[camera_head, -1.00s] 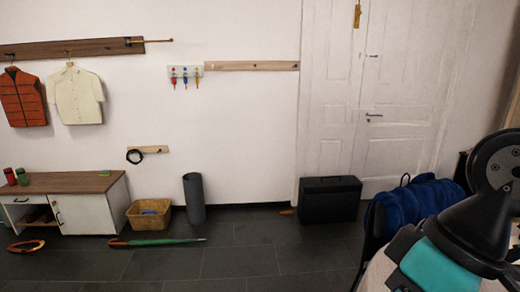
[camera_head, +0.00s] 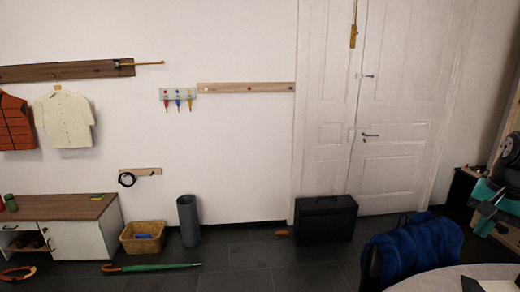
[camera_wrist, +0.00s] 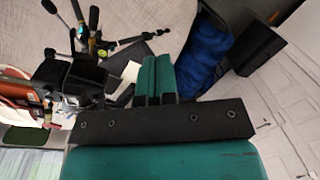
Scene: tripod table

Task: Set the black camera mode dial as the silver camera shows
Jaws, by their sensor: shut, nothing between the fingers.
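My gripper (camera_wrist: 157,62) points over a light grey tabletop (camera_wrist: 150,18) in the wrist view; its teal fingers are together and hold nothing. In the head view my gripper (camera_head: 487,222) is at the right edge, above the round table (camera_head: 440,283). A dark, boxy piece of equipment (camera_wrist: 72,80) stands left of the fingers in the wrist view, apart from them, among black tripod-like legs. I cannot tell whether it is the black camera. I cannot make out the silver camera or any mode dial.
A blue bag (camera_head: 415,248) is beside the table. A black case (camera_head: 326,220) stands by the white door (camera_head: 395,165). A green umbrella (camera_head: 150,267) lies on the floor near a basket (camera_head: 143,237) and a grey cylinder (camera_head: 189,220). A small white sheet (camera_wrist: 131,71) lies left of the fingers.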

